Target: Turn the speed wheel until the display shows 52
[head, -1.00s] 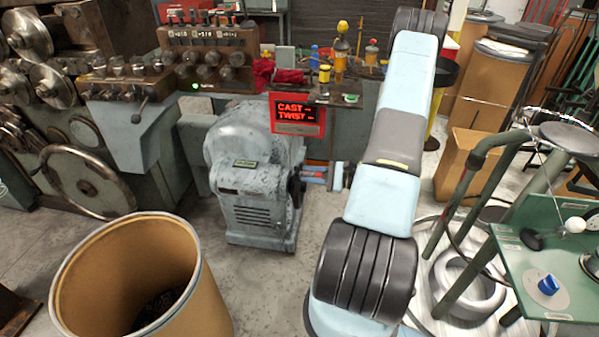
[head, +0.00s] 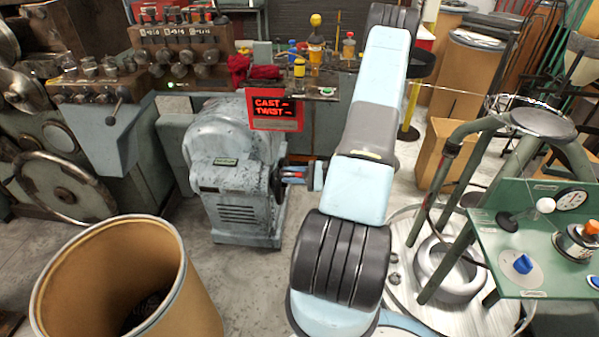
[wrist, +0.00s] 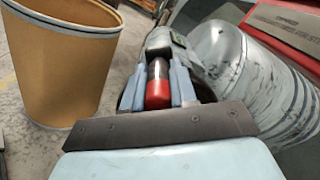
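The speed wheel (head: 276,184) seems to be the dark wheel on the right side of the grey drive housing (head: 232,165), seen nearly edge-on. Its handle has a red end (wrist: 158,94). My gripper (head: 296,173) is at the wheel's right side. In the wrist view my gripper's (wrist: 158,88) two blue-grey fingers lie on either side of the handle, with no clear gap, so it looks shut on it. The wheel itself is mostly hidden there.
A brown drum (head: 115,285) stands at the front left. A green side table (head: 550,265) with a blue knob (head: 522,264) stands at the right. The coiling machine with its large handwheel (head: 65,195) fills the left. Bare floor lies around the housing.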

